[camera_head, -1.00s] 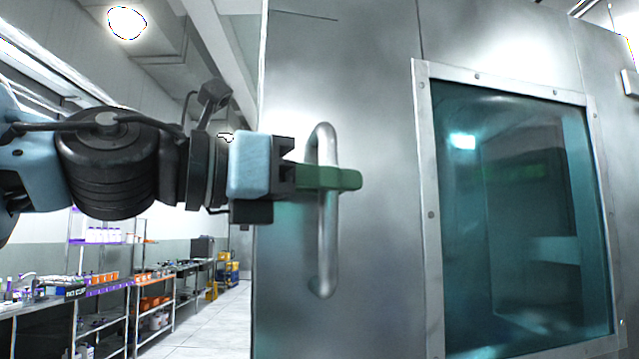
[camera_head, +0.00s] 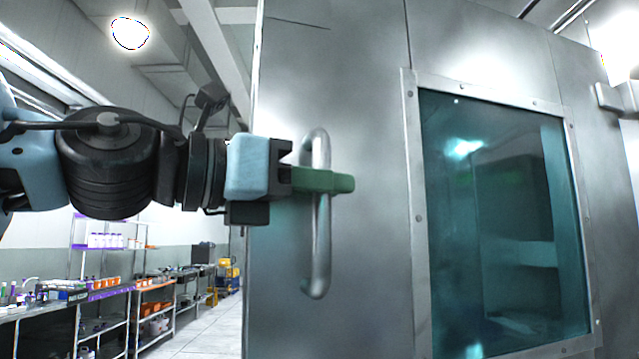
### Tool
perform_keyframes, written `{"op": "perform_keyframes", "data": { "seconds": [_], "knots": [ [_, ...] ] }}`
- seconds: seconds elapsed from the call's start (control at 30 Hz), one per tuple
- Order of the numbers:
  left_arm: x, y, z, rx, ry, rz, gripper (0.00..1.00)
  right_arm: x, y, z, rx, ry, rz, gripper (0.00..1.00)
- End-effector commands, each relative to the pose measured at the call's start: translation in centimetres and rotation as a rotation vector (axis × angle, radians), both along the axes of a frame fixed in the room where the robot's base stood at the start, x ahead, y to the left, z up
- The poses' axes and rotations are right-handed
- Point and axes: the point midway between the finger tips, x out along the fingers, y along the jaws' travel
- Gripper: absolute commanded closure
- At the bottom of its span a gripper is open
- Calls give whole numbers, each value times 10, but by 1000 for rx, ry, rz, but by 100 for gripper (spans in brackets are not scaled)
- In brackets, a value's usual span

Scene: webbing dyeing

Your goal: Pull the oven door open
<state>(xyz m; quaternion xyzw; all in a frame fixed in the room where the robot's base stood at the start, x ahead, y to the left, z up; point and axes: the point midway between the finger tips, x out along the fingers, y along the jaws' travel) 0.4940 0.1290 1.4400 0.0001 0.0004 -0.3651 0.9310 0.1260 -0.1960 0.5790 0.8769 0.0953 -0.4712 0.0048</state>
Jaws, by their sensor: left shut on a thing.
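The oven door (camera_head: 365,300) is a tall brushed-metal panel filling the right half of the head view, with a teal-tinted window (camera_head: 505,220) in a riveted frame. A vertical silver bar handle (camera_head: 319,255) stands near its left edge. My left gripper (camera_head: 335,183) comes in from the left, with green fingers shut around the upper half of the handle. The fingers hide a short part of the bar. The right gripper is not in view.
A grey metal piece (camera_head: 612,97) shows beside the door at the far right. On the left, beyond the door edge, are benches and shelves (camera_head: 110,245) with bottles and orange bins. A pale floor aisle (camera_head: 205,330) there is clear.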

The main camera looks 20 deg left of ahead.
Motion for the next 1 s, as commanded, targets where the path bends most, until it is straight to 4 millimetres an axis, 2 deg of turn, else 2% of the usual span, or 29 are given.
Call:
{"op": "perform_keyframes", "data": {
  "seconds": [0.2, 0.23, 0.37, 0.77, 1.0],
  "knots": [
    [0, 0, 2, -3, -5, 2, 100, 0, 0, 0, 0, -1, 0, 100],
    [0, 0, 2, -3, -5, 2, 81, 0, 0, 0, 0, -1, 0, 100],
    [0, 0, 2, -2, -4, 1, 64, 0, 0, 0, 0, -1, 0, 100],
    [-4, 4, 1, -2, -2, 1, 63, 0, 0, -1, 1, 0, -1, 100],
    [-27, 25, 1, -2, -5, 1, 63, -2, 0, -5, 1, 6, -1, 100]
  ]
}}
